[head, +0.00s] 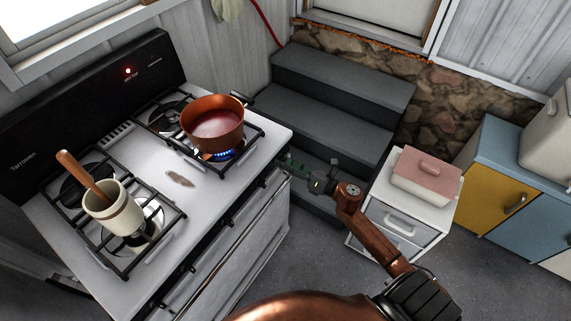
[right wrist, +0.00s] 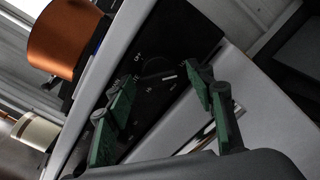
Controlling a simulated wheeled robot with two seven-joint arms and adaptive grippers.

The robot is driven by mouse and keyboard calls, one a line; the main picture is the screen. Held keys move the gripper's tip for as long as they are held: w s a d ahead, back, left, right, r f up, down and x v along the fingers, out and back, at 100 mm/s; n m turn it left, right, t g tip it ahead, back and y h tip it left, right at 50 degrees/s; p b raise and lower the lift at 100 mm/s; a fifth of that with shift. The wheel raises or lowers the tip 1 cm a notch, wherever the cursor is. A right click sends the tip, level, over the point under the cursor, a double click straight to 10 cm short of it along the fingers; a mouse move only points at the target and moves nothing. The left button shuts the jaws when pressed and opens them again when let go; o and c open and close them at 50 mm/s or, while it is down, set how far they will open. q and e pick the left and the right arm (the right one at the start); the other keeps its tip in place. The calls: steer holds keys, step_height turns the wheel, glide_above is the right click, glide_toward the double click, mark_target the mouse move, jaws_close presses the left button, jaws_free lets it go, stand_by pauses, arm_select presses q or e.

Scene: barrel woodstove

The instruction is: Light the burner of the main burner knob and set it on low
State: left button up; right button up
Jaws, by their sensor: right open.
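The white stove (head: 185,190) stands at left with a copper pot (head: 213,122) on its front right burner. A blue flame (head: 222,155) burns under the pot. My right gripper (head: 294,166) is at the stove's front right edge. In the right wrist view its green fingers (right wrist: 160,85) are open and spread in front of the black control panel (right wrist: 150,100). A dark knob with a white mark (right wrist: 168,77) appears between the fingertips; I cannot tell whether they touch it. The knobs are hidden in the head view. My left gripper is out of view.
A cream crock with a wooden handle (head: 113,215) stands on the left burners. Dark steps (head: 330,105) rise behind the gripper. A white drawer cabinet (head: 400,215) with a pink-lidded box (head: 427,178) stands right. Grey floor lies between stove and cabinet.

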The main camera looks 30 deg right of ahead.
steer(key=v, duration=1.2)
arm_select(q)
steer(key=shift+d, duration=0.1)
arm_select(e)
steer(key=shift+f, duration=0.1)
